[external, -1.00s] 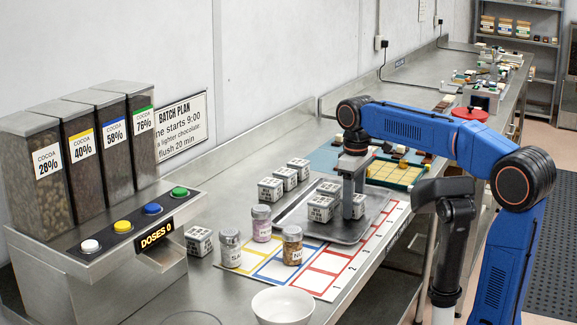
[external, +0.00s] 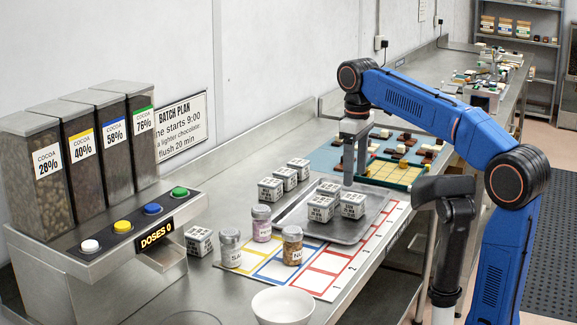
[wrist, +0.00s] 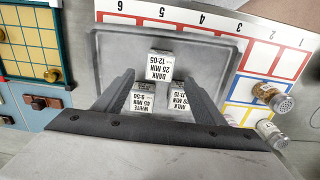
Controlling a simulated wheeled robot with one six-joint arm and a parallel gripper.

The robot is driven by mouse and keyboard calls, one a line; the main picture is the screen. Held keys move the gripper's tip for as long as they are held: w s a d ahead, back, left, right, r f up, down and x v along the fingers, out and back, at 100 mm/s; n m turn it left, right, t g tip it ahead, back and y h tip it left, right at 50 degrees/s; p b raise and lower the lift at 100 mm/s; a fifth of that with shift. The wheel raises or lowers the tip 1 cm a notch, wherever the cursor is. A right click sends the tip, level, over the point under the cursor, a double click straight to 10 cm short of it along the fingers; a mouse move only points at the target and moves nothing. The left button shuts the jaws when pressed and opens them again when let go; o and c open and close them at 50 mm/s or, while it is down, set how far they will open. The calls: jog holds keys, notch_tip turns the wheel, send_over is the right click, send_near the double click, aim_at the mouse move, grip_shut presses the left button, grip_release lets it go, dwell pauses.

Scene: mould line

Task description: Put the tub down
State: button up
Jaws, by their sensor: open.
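Three white lettered tubs stand close together on the metal tray (external: 340,236). In the wrist view they read as a dark tub (wrist: 159,67), a white tub (wrist: 143,101) and a milk tub (wrist: 179,101). The dark tub appears to be the right-hand one (external: 353,205) in the external view; it stands upright on the tray. My gripper (external: 354,181) is open and empty above the back part of the tray. In the wrist view its fingers (wrist: 158,78) are spread apart, with the dark tub just beyond the tips.
Several more tubs (external: 270,190) stand left of the tray. Three jars (external: 262,223) stand at its front left by the numbered mat (external: 327,263). A white bowl (external: 282,305) is in front. The cocoa dispenser (external: 110,225) is at left, a game board (external: 395,173) behind.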

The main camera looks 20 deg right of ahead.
jog(key=shift+r, duration=1.2)
